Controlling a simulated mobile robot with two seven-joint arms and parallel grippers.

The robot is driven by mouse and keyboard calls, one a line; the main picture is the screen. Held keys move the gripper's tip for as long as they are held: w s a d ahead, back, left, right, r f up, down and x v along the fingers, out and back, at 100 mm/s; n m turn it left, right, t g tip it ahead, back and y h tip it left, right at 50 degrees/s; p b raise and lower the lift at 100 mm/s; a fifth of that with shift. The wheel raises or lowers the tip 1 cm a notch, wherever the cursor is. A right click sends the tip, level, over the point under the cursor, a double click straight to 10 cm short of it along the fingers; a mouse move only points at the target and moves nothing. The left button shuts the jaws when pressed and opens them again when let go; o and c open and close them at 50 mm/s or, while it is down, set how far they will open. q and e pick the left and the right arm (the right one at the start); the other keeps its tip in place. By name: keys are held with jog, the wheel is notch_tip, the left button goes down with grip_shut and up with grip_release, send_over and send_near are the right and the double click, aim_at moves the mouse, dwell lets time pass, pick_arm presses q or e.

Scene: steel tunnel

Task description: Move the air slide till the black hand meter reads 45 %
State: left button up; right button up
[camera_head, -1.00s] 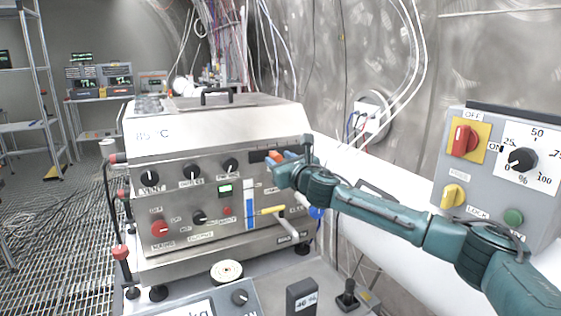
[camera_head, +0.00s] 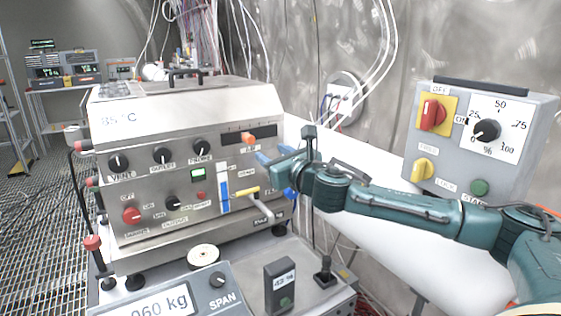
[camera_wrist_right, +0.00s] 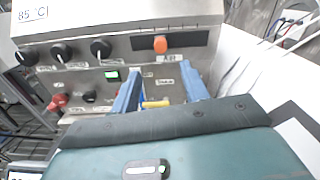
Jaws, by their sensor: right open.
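The air slide's orange knob (camera_head: 249,138) sits in a dark slot at the upper right of the steel machine's front panel. It also shows in the right wrist view (camera_wrist_right: 160,44), with the label AIR below it. My right gripper (camera_head: 264,158) is open, its blue fingers just below and right of the knob and apart from it. In the right wrist view the two fingers (camera_wrist_right: 161,90) are spread with nothing between them. The black hand meter (camera_head: 280,290) stands in front of the machine; its small display seems to read 43 %. My left gripper is not in view.
Below the slide are a yellow-handled lever (camera_head: 245,191) and a blue-and-white vertical gauge (camera_head: 223,190). A scale display (camera_head: 165,302) and a small joystick (camera_head: 324,272) stand in front. A grey control box (camera_head: 480,140) with a dial is at the right.

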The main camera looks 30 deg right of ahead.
jog(key=s, duration=0.2)
jog(key=shift+s+d, duration=0.1)
jog(key=shift+s, duration=0.25)
dwell(0.4)
